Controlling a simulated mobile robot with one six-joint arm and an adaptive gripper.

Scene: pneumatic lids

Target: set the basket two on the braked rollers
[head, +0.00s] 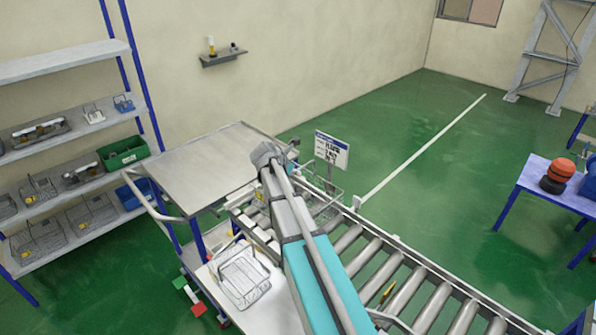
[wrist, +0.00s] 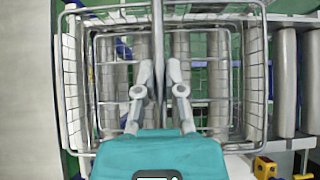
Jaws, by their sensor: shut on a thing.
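A wire basket (head: 327,208) is at the far end of the roller conveyor (head: 410,293), partly hidden by my arm in the head view. In the wrist view the same basket (wrist: 248,85) fills the middle, with rollers showing through its wire floor. My gripper (wrist: 159,72) is shut on the handle bar of this basket. In the head view the fingers are hidden behind my arm. I cannot tell whether the basket touches the rollers or hangs just above them. A second wire basket (head: 243,279) sits on a white surface left of my arm. No number is readable on either basket.
A metal-topped table (head: 200,165) stands left of the conveyor's far end. A sign (head: 332,150) stands behind the basket. A yellow part (wrist: 265,168) sits by the roller frame. Shelves (head: 75,123) with baskets are at left.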

